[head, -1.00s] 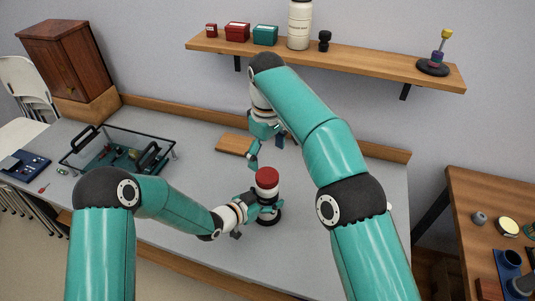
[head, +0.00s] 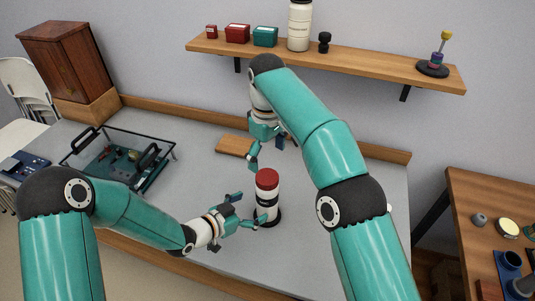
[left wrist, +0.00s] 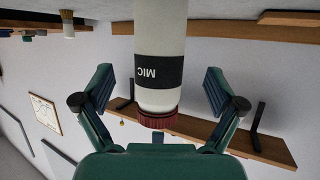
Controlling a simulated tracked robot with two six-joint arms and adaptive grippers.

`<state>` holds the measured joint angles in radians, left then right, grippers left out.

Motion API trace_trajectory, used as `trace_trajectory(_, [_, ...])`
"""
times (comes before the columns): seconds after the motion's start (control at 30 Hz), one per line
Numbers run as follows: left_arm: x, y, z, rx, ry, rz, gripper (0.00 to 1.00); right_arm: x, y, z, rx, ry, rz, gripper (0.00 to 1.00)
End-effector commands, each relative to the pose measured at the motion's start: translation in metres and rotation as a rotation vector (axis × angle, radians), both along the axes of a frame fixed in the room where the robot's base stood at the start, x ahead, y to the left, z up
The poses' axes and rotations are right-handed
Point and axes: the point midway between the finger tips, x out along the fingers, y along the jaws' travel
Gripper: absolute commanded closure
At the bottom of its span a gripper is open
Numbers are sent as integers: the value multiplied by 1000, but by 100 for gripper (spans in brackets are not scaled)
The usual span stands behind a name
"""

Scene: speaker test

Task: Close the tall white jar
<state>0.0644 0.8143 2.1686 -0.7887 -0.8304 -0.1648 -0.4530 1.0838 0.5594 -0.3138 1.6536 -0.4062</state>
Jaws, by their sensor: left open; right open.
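The tall white jar (head: 267,198) stands upright on the grey table, with a dark band low on its body. A red lid (head: 267,178) sits on its top and looks level. In the left wrist view the jar (left wrist: 160,30) appears upside down, its band reading "MIC", with the red lid (left wrist: 158,120) on its mouth. My left gripper (head: 247,209) is open and empty just left of the jar; I cannot tell whether a fingertip touches it. My right gripper (head: 268,151) is open and empty above and behind the lid.
A wooden board (head: 234,145) lies behind the jar. A black-framed tray (head: 152,180) with small items stands at the left. A wall shelf (head: 350,61) holds boxes and a white bottle (head: 299,27). The table between tray and jar is mostly clear.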

Motion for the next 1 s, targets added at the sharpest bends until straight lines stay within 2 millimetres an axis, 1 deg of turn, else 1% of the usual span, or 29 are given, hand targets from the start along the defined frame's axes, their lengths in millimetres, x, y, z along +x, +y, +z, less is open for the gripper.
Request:
trace_trajectory(0.03, [-6,8,4,0,0,4,5,0,0,0,0,0,0,7])
trace_trajectory(0.1, [-14,15,8,0,0,3,5,0,0,0,0,0,0,7])
trace_trajectory(0.3, [-26,27,15,-1,0,1,5,0,0,0,0,0,0,7])
trace_trajectory(0.87, [-28,28,17,-1,1,0,5,0,0,1,0,0,0,7])
trace_trajectory(0.97, [-28,28,24,0,0,0,5,0,0,8,0,0,0,7])
trace_trajectory(1.0, [-28,28,30,0,0,0,5,0,0,14,1,-1,0,7])
